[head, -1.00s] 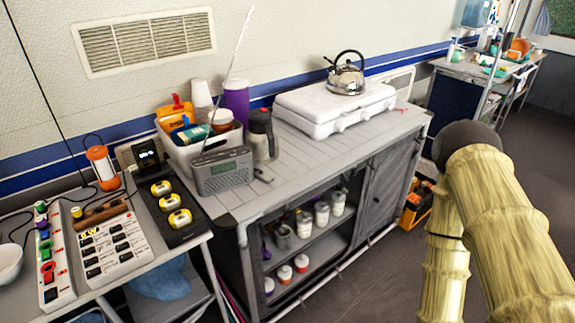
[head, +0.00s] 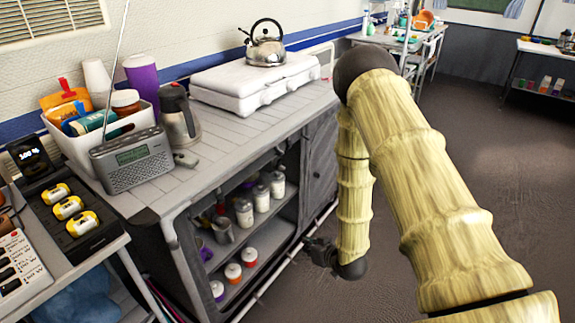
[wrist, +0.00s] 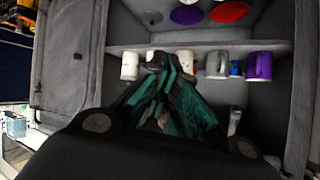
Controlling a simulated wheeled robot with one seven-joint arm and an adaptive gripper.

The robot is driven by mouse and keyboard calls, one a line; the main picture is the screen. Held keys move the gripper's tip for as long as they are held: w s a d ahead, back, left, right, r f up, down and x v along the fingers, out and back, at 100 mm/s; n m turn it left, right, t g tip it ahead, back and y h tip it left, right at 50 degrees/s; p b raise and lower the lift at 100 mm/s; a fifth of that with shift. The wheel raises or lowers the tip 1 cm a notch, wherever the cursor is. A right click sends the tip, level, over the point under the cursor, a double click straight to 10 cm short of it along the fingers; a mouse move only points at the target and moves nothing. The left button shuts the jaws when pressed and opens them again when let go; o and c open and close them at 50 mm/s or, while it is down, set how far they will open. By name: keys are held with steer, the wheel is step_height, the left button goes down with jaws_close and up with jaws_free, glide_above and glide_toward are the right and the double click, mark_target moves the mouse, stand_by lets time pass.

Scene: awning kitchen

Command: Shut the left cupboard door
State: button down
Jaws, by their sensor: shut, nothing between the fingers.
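The grey cupboard (head: 165,195) has its left section open, with the shelves bare to view in the head view. A grey upright strip (head: 186,262) stands at the left edge of this opening; I cannot tell if it is the left door edge-on or the frame. A grey strip also borders the opening at the right of the wrist view (wrist: 306,80), which looks upside down. The right door (head: 319,160) is shut. My gripper (head: 320,250) is shut and empty, low in front of the cupboard, right of the opening. Its teal fingers (wrist: 163,68) point towards the shelves.
White canisters (head: 262,197), a grey mug (head: 221,229) and lidded jars (head: 233,272) stand on the shelves. A kettle (head: 265,45), radio (head: 130,160) and flask (head: 179,118) stand on top. A side table (head: 95,250) adjoins at left. The floor (head: 480,170) at right is clear.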

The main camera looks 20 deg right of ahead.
steer(key=w+d+r+n+t+y+b, duration=0.25)
steer(key=w+r+t+y+b, duration=0.35)
steer(key=w, duration=0.7)
steer(key=w+d+r+n+y+b, duration=0.2)
steer(key=r+b, duration=0.2)
steer(key=r, duration=0.2)
steer(key=w+d+r+n+y+b, duration=0.1)
steer(key=w+r+n+y+b, duration=0.2)
steer(key=r, duration=0.4)
steer(key=b+x, duration=0.3)
steer(key=x, duration=0.6)
steer(key=shift+w+m+h, duration=0.3)
steer(key=shift+m, duration=0.05)
steer(key=shift+f, duration=0.1)
